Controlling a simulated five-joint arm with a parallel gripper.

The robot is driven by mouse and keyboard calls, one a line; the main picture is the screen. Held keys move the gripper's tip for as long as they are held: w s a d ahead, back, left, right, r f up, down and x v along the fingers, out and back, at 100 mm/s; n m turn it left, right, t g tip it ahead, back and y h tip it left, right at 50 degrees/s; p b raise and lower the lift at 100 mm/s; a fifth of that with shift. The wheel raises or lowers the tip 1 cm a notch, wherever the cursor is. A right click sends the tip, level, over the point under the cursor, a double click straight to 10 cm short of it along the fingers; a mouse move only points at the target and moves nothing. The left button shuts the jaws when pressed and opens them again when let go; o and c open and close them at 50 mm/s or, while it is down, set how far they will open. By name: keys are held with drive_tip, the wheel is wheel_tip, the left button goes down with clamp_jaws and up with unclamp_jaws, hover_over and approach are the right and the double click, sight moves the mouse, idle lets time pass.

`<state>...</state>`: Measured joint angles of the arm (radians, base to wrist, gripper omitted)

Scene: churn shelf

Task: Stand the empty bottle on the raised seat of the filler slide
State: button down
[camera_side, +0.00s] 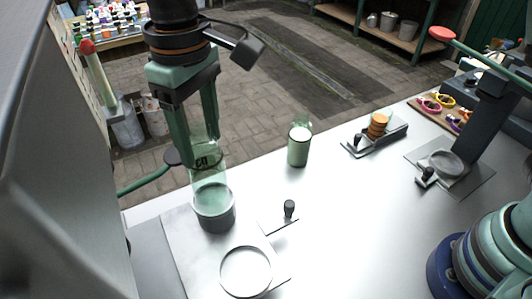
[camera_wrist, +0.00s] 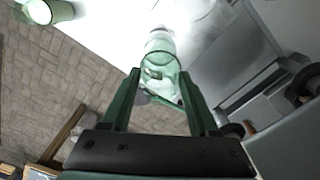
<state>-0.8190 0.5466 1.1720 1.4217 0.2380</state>
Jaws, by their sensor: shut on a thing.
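The clear, greenish empty bottle (camera_side: 207,172) is upright in the side view. My gripper (camera_side: 203,153) is shut on its upper part, with one green finger on each side. The bottle's lower end overlaps the top of the dark grey-green round raised seat (camera_side: 216,217); I cannot tell whether it touches. The seat stands on a pale grey slide plate (camera_side: 185,240). In the wrist view the bottle (camera_wrist: 160,58) shows between the fingers of my gripper (camera_wrist: 160,85), and bright glare hides what lies below it.
The white bench middle is clear.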

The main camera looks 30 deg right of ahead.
drive_tip(key=shift+f, duration=0.45)
drive_tip(key=shift+f, duration=0.4)
idle(0.6)
drive_tip(key=shift+f, duration=0.25)
drive_tip(key=shift+c, duration=0.3)
unclamp_jaws()
drive_tip(key=shift+c, duration=1.1)
